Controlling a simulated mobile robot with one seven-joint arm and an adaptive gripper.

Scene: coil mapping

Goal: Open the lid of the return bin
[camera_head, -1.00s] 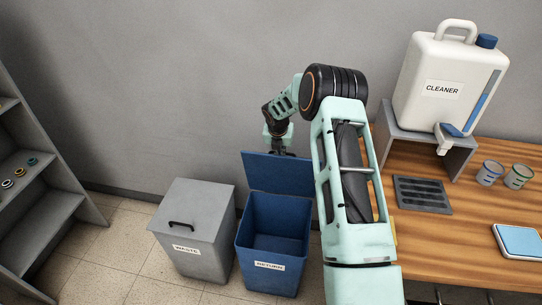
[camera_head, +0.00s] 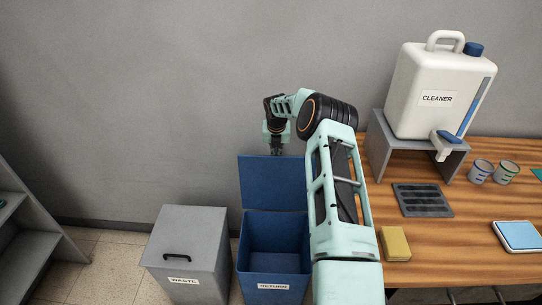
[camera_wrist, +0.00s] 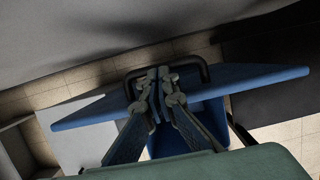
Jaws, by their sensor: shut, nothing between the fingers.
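The blue return bin (camera_head: 273,283) stands on the floor with a white RETURN label on its front. Its blue lid (camera_head: 266,182) stands raised at the back, and the bin's dark inside shows from above. In the wrist view the lid (camera_wrist: 245,78) is seen nearly edge-on, with a dark handle (camera_wrist: 193,60) on its far side. My gripper (camera_head: 276,150) is at the top edge of the lid in the head view. In the wrist view its fingers (camera_wrist: 158,82) are shut together, close by the handle and lid edge. Whether they touch is unclear.
A grey waste bin (camera_head: 188,245) with a closed lid stands just left. A grey shelf (camera_head: 25,250) is at far left. The wooden table (camera_head: 440,225) at right bears a cleaner jug (camera_head: 432,115), cups, a drain grate and a yellow sponge (camera_head: 394,243). The wall is close behind.

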